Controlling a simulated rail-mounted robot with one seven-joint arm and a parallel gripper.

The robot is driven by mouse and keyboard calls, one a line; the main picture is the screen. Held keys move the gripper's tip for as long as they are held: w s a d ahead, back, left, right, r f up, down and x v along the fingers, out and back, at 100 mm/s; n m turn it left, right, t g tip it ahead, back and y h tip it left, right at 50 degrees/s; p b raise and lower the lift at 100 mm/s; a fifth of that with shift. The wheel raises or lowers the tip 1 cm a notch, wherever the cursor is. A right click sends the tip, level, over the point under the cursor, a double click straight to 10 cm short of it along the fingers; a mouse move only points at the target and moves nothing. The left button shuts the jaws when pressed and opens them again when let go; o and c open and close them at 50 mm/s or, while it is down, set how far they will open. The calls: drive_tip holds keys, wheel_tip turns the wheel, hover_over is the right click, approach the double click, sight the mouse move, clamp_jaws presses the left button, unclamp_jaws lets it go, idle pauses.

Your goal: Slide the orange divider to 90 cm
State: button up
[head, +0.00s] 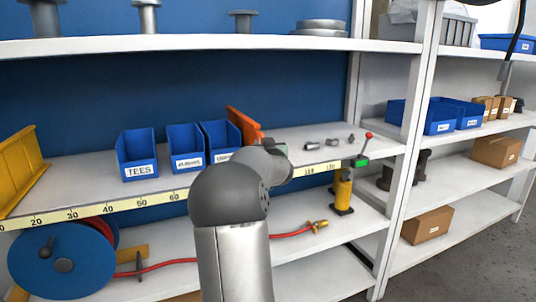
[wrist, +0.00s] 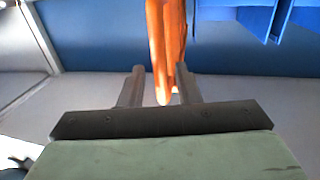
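The orange divider (head: 243,125) stands upright on the middle shelf, just right of the blue bins. Its lower part is hidden behind my arm in the head view. In the wrist view the orange divider (wrist: 165,40) reaches down between the two fingers of my gripper (wrist: 159,72). The fingers are apart, with a gap on the left of the divider; the right finger is close to it, and I cannot tell whether it touches. The scale strip (head: 95,208) on the shelf's front edge shows 20 to 60 and about 110 to 120; my arm covers the middle numbers.
Blue bins (head: 137,160) stand left of the divider, one marked TEES. A yellow divider (head: 20,170) is at the far left. A hose reel (head: 62,262) is below.

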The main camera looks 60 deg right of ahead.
drive_tip(key=b+v, duration=0.3)
drive_tip(key=v, duration=1.3)
drive_tip(key=shift+s+a, duration=0.25)
drive_tip(key=shift+a, duration=0.05)
drive_tip(key=shift+w, duration=0.1)
drive_tip(key=w+a+f+n+g+y, duration=0.1)
drive_tip(key=w+a+f+g+y, duration=0.15)
drive_tip(key=a+f, duration=0.45)
drive_tip(key=w+a+f+n+g+y, duration=0.1)
drive_tip(key=w+a+f+y, duration=0.2)
drive_tip(key=a, duration=0.7)
drive_tip(key=w+a+f+n+g+y, duration=0.1)
drive_tip(key=a+f+g+y, duration=0.1)
drive_tip(key=a+f, duration=0.55)
drive_tip(key=s+a+f+n+g+y, duration=0.2)
drive_tip(key=s+a, duration=0.5)
drive_tip(key=a, duration=0.5)
drive_tip(key=s+a+f+n+g+y+p, duration=0.1)
drive_tip(key=s+a+f+n+g+y, duration=0.2)
drive_tip(key=s+a, duration=0.5)
drive_tip(key=a+f+n+g, duration=0.1)
drive_tip(key=a+g, duration=0.1)
drive_tip(key=a, duration=0.2)
drive_tip(key=shift+s+f, duration=0.35)
drive_tip(key=shift+f, duration=0.05)
drive_tip(key=shift+d, duration=0.1)
